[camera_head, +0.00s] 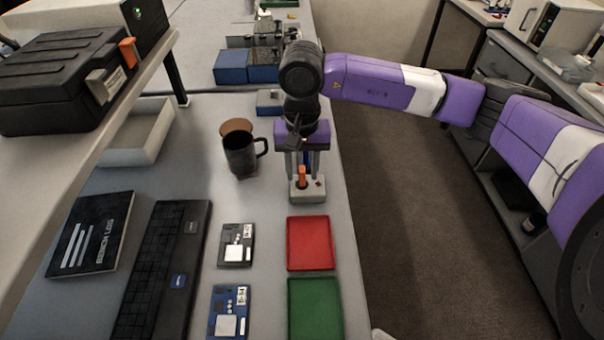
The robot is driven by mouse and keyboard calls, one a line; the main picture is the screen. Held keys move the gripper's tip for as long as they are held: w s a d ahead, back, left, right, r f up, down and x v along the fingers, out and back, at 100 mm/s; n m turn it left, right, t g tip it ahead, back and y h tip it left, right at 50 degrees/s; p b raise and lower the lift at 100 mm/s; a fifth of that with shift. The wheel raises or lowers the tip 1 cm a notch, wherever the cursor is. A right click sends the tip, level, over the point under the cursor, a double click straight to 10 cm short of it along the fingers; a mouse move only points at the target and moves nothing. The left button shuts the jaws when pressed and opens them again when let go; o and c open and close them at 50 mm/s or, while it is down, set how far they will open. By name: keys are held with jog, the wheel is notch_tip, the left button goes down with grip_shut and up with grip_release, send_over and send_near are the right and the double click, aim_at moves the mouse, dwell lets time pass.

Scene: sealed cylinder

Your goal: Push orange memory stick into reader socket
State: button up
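The orange memory stick (302,175) stands upright at the light grey reader (307,193) near the right edge of the bench. Its lower end meets the top of the reader; how deep it sits in the socket cannot be seen. My gripper (303,172) points down over the reader, with one finger on each side of the stick. The fingers are spread, and a gap shows between them and the stick.
A dark mug (240,153) stands left of the reader. A red tray (310,243) and a green tray (315,308) lie in front. Circuit boards (237,244), a keyboard (163,265) and a raised shelf (70,160) are on the left. Blue boxes (231,67) stand behind.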

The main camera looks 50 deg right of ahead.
notch_tip(320, 180, up, 6)
jog(key=shift+r+b, duration=0.1)
jog(key=shift+b, duration=0.4)
dwell(0.4)
